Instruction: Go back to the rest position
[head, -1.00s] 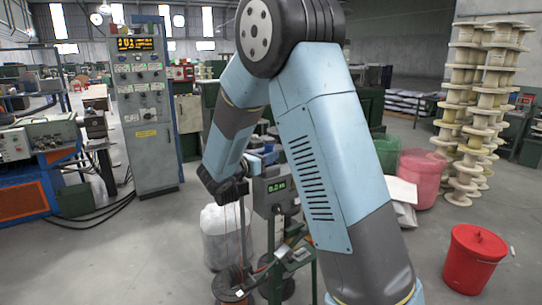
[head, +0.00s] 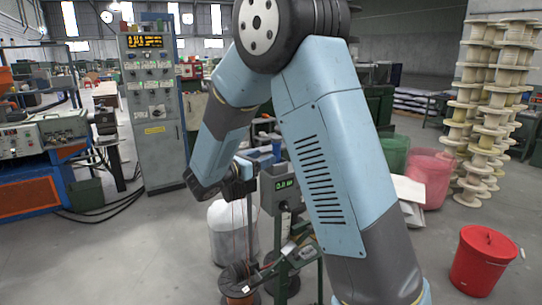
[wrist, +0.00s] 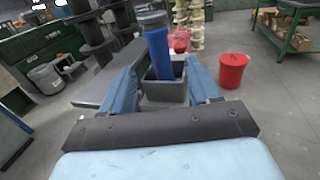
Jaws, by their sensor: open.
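My arm stands bent across the middle of the head view, its forearm hanging down to a dark wrist. Past the wrist my gripper is partly covered by my own arm. In the wrist view my gripper (wrist: 165,80) shows two blue fingers spread apart. A grey open box with a blue-handled tool (wrist: 157,50) shows beyond and between them; I see no contact with the fingers.
A grey control cabinet (head: 152,115) and a blue-framed machine (head: 35,180) stand at left. Stacked pale spools (head: 485,110), a red bin (head: 483,262) and a pink tub (head: 430,178) stand at right. A white container (head: 232,235) is near the grey unit. Floor is open at lower left.

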